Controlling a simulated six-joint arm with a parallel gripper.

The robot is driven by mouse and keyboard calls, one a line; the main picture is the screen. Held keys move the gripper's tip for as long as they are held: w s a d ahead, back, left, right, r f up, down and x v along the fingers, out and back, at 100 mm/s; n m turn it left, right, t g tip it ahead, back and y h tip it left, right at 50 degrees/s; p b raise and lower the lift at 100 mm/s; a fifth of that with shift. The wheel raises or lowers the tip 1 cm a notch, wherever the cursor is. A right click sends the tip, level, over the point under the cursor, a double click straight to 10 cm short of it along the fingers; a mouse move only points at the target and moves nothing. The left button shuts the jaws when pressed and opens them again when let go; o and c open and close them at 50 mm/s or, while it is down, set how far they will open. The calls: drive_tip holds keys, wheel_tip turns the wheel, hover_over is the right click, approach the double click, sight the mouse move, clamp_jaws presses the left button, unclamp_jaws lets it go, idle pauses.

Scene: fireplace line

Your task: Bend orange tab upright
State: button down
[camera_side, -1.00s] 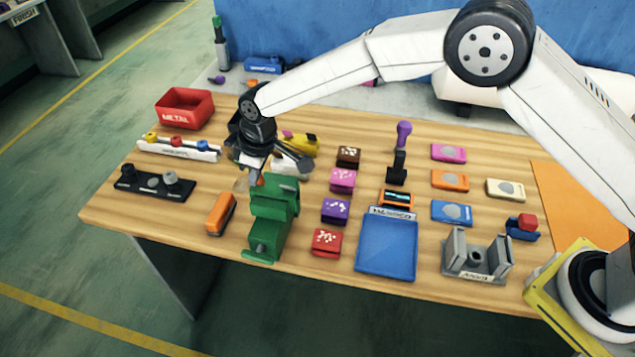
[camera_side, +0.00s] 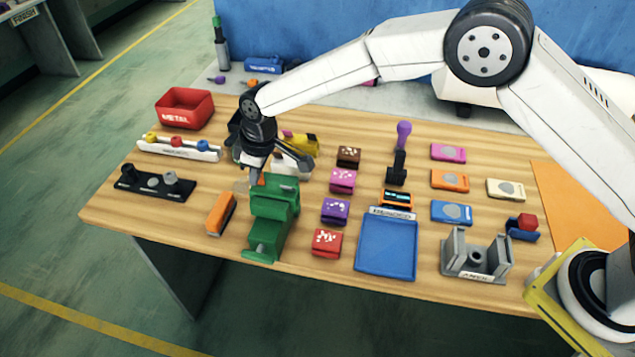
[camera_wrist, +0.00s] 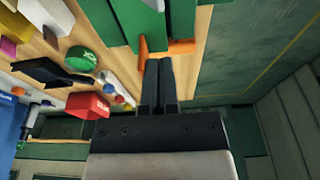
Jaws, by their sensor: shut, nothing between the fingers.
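The green vise (camera_side: 272,215) stands near the front edge of the table. A small orange tab (camera_side: 262,180) shows at its top left, partly hidden by my gripper. In the wrist view the tab (camera_wrist: 143,52) is a narrow orange strip beside the green vise body (camera_wrist: 140,20). My gripper (camera_side: 256,178) points down at the vise's top left. In the wrist view its two dark fingers (camera_wrist: 158,62) are shut and empty, with their tips close beside the tab. I cannot tell whether they touch it, or the tab's exact angle.
An orange block (camera_side: 221,213) lies left of the vise. A black rack (camera_side: 154,184), a white rack (camera_side: 180,148) and a red bin (camera_side: 185,108) stand farther left. Several coloured blocks and a blue tray (camera_side: 386,246) are to the right. The table's front edge is close.

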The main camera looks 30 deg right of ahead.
sight(258, 195)
drive_tip(key=shift+s+a, duration=0.15)
drive_tip(key=shift+s+a, duration=0.2)
idle(0.3)
wheel_tip(258, 195, up, 7)
idle(0.9)
drive_tip(key=shift+d, duration=0.1)
idle(0.4)
